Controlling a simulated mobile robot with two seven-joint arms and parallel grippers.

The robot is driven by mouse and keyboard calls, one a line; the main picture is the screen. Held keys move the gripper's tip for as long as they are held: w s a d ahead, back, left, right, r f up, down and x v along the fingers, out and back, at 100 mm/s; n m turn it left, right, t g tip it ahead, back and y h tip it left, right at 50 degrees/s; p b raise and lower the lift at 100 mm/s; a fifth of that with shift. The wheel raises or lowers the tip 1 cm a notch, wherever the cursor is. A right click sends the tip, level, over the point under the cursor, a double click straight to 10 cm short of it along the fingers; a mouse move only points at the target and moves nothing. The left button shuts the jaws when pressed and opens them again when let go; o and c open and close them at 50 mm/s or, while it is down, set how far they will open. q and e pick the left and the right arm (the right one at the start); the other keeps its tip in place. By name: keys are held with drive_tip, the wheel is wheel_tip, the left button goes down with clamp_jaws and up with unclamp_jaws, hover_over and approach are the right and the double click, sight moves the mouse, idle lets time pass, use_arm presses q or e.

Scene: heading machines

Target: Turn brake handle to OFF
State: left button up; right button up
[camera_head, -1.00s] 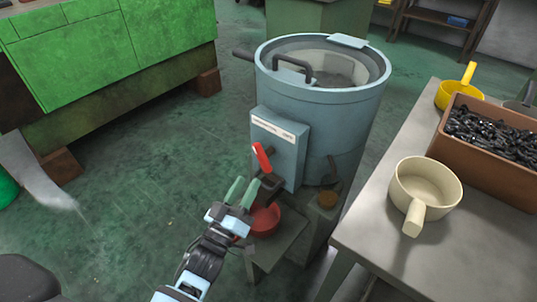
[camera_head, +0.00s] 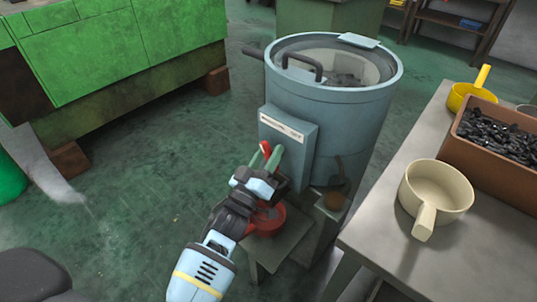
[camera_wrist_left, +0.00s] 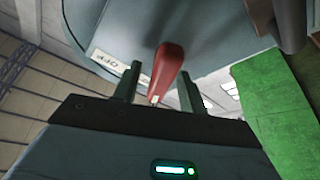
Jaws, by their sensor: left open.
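The red brake handle (camera_head: 266,151) is on the blue-grey box (camera_head: 290,147) at the front of the round machine (camera_head: 330,110). My left gripper (camera_head: 265,157) is open at the handle, its two green fingers around the handle's sides in the head view. In the left wrist view the red handle (camera_wrist_left: 167,70) stands between the two open fingers (camera_wrist_left: 158,90), with gaps on both sides. A white label (camera_wrist_left: 115,65) with OFF lies on the box beside it. The handle's lower part is hidden by my gripper in the head view. My right gripper does not show.
A red bowl (camera_head: 267,218) sits on a small stand below the box. A table (camera_head: 400,225) at the right holds a cream pan (camera_head: 435,195), a yellow pan (camera_head: 472,92) and a brown bin (camera_head: 490,160) of dark parts. A green cabinet (camera_head: 130,55) stands at left.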

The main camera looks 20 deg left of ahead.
use_arm(q)
drive_tip(key=shift+w, duration=0.1)
clamp_jaws()
drive_tip(key=shift+m, duration=0.3)
drive_tip(key=m+h, duration=0.2)
drive_tip(key=m, duration=0.2)
drive_tip(key=shift+m+h, duration=0.4)
drive_tip(key=m+h, duration=0.1)
drive_tip(key=m, duration=0.1)
drive_tip(key=m+h, duration=0.1)
drive_tip(key=m, duration=0.1)
drive_tip(key=shift+d+r+g, duration=0.1)
drive_tip(key=shift+d+g, duration=0.05)
drive_tip(key=shift+g, duration=0.15)
drive_tip(key=m+h, duration=0.1)
drive_tip(key=m, duration=0.1)
drive_tip(key=m+g+h, duration=0.1)
drive_tip(key=m, duration=0.2)
drive_tip(key=shift+d+h+p, duration=0.1)
drive_tip(key=shift+h+p, duration=0.2)
drive_tip(key=shift+d+m+g+h, duration=0.1)
drive_tip(key=shift+m+g+h, duration=0.3)
drive_tip(key=shift+m, duration=0.7)
drive_tip(key=shift+m+g+h, duration=0.3)
drive_tip(key=shift+m+g, duration=0.2)
drive_tip(key=shift+m, duration=0.6)
drive_tip(key=shift+p, duration=0.3)
